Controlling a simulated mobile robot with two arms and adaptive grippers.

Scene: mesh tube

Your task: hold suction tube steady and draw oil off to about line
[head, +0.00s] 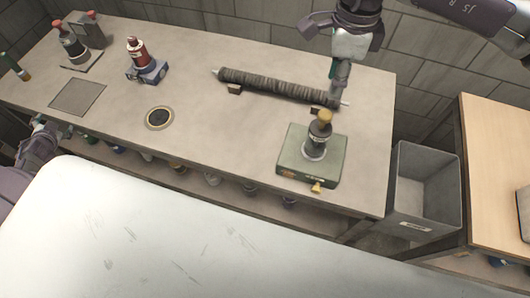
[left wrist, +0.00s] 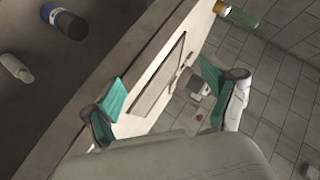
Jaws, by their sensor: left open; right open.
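I cannot make out a suction tube, oil or a line mark for certain. A dark ribbed mesh roll (head: 275,86) with a thin rod through it lies on small wooden blocks on the grey bench. A dark bottle with a tan cap (head: 320,122) stands upright on a green box (head: 301,170) with a yellow tap (head: 317,187). My right gripper (head: 338,92) points down by the roll's right end; it is open, and contact is unclear. My left gripper (head: 41,126) is at the bench's left front edge. In the left wrist view its teal fingers (left wrist: 165,88) are apart and empty.
A red bottle (head: 138,51) stands on a blue base, left of the roll. A round dark pad (head: 159,117) and square plate (head: 78,97) lie on the bench. A grey bin (head: 423,205) stands right of it. Several bottles stand on the lower shelf.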

